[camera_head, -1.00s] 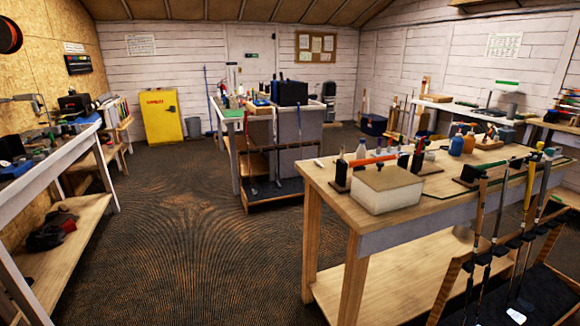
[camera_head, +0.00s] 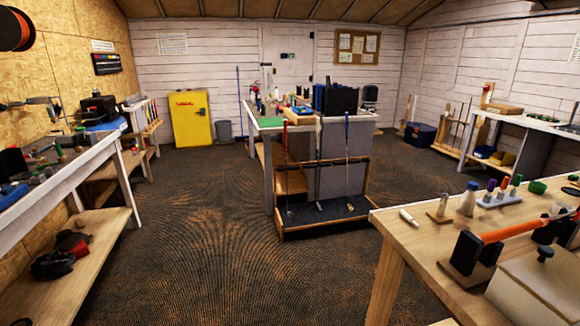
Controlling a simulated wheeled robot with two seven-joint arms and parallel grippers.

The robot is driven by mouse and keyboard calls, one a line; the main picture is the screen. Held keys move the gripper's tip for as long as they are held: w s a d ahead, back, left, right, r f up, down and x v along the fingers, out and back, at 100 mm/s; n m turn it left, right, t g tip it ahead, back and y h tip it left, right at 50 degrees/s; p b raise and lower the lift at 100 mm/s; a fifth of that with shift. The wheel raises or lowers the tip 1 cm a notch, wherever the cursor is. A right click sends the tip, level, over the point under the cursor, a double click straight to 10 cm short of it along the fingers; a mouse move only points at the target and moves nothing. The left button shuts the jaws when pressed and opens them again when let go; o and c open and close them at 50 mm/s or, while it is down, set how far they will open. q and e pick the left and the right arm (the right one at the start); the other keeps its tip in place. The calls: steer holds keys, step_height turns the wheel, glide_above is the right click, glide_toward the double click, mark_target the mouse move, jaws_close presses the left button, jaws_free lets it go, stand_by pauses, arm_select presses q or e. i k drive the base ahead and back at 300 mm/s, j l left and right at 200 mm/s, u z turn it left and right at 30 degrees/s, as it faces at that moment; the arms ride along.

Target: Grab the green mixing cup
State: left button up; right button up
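A small green cup-like thing (camera_head: 537,187) stands on the wooden bench (camera_head: 415,237) at the right, behind a rack of coloured-handled tools. It is small in the picture, so I cannot be sure that it is the mixing cup. Neither of my grippers is in view.
An orange-shafted club (camera_head: 512,230) rests in black holders on the right bench, near a pale box (camera_head: 535,290). A central bench with a club rack (camera_head: 325,215) stands ahead. A left workbench (camera_head: 90,165) lines the wall. Dark floor (camera_head: 200,250) between them is clear.

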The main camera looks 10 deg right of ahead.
mark_target(535, 187)
steer(key=i+j+z, duration=0.1)
steer(key=i, duration=1.75)
steer(key=i+z, duration=0.8)
steer(key=i, duration=0.15)
steer(key=i+j+z, duration=0.25)
steer(key=i+z, duration=0.2)
steer(key=i+l+z, duration=0.15)
steer(key=z, duration=0.35)
steer(key=i+z, duration=0.65)
steer(key=z, duration=0.3)
steer(key=i+j+z, duration=0.1)
steer(key=i+z, duration=0.15)
steer(key=z, duration=0.2)
steer(key=i+j+z, duration=0.25)
steer(key=z, duration=0.25)
steer(key=i+j+z, duration=0.15)
steer(key=j+z, duration=0.15)
steer(key=z, duration=0.15)
